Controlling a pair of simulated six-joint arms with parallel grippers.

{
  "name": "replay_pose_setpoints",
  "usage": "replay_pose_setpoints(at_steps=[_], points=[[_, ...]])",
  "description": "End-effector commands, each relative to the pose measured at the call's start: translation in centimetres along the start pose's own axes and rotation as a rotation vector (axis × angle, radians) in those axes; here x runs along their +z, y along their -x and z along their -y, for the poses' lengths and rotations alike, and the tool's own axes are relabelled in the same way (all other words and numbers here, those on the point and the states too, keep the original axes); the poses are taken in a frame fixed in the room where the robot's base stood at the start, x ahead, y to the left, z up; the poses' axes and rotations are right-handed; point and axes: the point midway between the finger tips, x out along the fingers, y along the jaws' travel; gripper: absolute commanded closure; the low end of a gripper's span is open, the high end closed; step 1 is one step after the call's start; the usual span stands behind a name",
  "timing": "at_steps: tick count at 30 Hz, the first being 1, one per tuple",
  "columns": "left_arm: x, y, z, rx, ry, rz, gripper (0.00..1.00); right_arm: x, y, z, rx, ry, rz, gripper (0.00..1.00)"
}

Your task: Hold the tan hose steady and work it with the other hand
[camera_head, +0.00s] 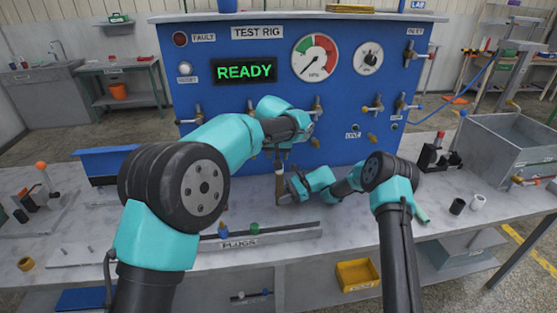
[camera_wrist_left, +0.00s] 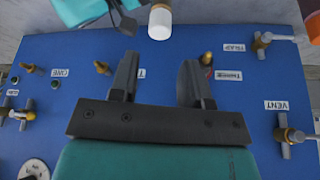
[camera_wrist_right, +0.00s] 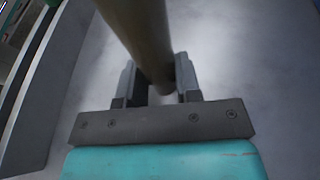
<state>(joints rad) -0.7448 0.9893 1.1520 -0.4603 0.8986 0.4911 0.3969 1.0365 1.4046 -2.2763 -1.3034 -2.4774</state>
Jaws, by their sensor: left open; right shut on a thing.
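The tan hose (camera_head: 279,187) hangs upright in front of the blue test rig, low over the bench. My right gripper (camera_head: 287,190) is shut around it; in the right wrist view the hose (camera_wrist_right: 140,35) runs up between its fingers (camera_wrist_right: 157,85). My left gripper (camera_head: 304,127) is higher up, close to the rig's face and partly hidden by its own wrist. In the left wrist view its fingers (camera_wrist_left: 158,80) are apart with only blue panel between them. A white sleeve with a tan piece (camera_wrist_left: 160,22) shows just beyond the fingertips there.
The blue rig panel (camera_head: 345,105) carries several brass valves and outlets close to the left gripper. A PLUGS rack (camera_head: 290,233) lies along the bench front. A metal sink (camera_head: 507,145) stands at the right; the bench between holds few things.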

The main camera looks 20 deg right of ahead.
Motion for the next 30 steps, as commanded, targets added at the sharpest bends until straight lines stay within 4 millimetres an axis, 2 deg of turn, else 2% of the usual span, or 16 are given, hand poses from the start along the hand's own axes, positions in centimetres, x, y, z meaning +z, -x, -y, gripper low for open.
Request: replay_pose_setpoints(at_steps=[3, 9, 24, 30], points=[[0.0, 1.0, 0.0, 0.001, 0.0, 0.0, 0.57, 0.0, 0.0, 0.0, 0.0, 0.0, 0.0, 0.82], [0.0, 1.5, 0.0, 0.001, 0.0, 0.0, 0.57, 0.0, 0.0, 0.0, 0.0, 0.0, 0.0, 0.82], [0.1, 1.2, -0.1, -0.002, 0.004, 0.0, 0.57, 0.0, 0.0, 0.0, 0.0, 0.0, 0.0, 0.82], [0.1, 0.1, 0.0, -0.002, 0.004, 0.002, 0.57, 0.0, 0.0, 0.0, 0.0, 0.0, 0.0, 0.82]])
